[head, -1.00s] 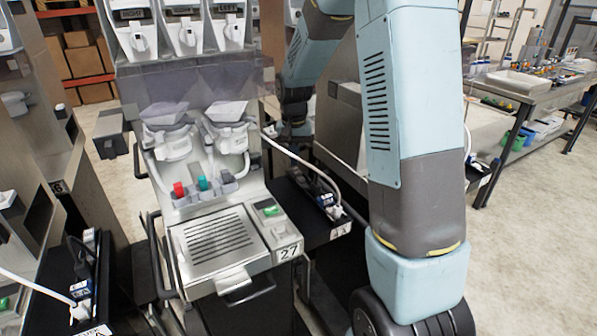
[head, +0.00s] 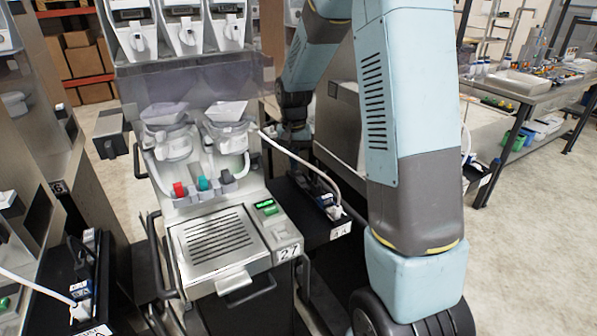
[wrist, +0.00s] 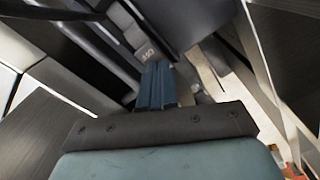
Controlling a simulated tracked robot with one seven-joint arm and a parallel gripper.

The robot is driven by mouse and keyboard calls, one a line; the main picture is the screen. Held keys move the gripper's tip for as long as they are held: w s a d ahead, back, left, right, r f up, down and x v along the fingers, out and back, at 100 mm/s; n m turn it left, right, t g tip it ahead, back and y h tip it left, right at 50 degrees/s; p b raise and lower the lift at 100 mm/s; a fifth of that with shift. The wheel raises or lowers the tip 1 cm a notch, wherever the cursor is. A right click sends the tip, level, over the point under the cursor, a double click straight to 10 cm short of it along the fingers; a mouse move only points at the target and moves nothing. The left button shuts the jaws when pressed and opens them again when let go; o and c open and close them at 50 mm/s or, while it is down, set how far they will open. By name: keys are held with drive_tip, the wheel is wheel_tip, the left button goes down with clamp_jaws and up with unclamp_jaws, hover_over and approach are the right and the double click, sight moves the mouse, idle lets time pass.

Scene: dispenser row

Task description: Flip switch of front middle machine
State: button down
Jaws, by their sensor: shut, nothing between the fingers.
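The dispenser machine labelled 27 (head: 220,290) stands front and centre in the head view. Its small control panel (head: 267,207), with a lit green display and a green button, sits at the right of the slatted tray. A black side shelf (head: 318,228) on its right holds a power strip (head: 326,203) with plugs; I cannot tell which part is the switch. In the head view my wrist is beside the machine's right side; the fingertips are hard to make out there.
Another machine (head: 30,190) stands close on the left, with its own side shelf (head: 72,290). A white cable (head: 300,160) runs from the machine towards the power strip. A workbench (head: 525,85) stands at the back right, with open floor before it.

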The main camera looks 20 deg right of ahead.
drive_tip(key=shift+r, duration=3.5)
drive_tip(key=s+r+n+t, duration=0.2)
drive_tip(key=s+r+t, duration=0.1)
drive_tip(key=s+r, duration=0.95)
drive_tip(key=s+n+t, duration=0.1)
drive_tip(key=s+t, duration=0.1)
drive_tip(key=s, duration=1.5)
drive_tip(key=shift+s+d+r+n+t, duration=0.3)
drive_tip(key=shift+d+r+n, duration=0.1)
drive_tip(key=shift+d+r, duration=0.05)
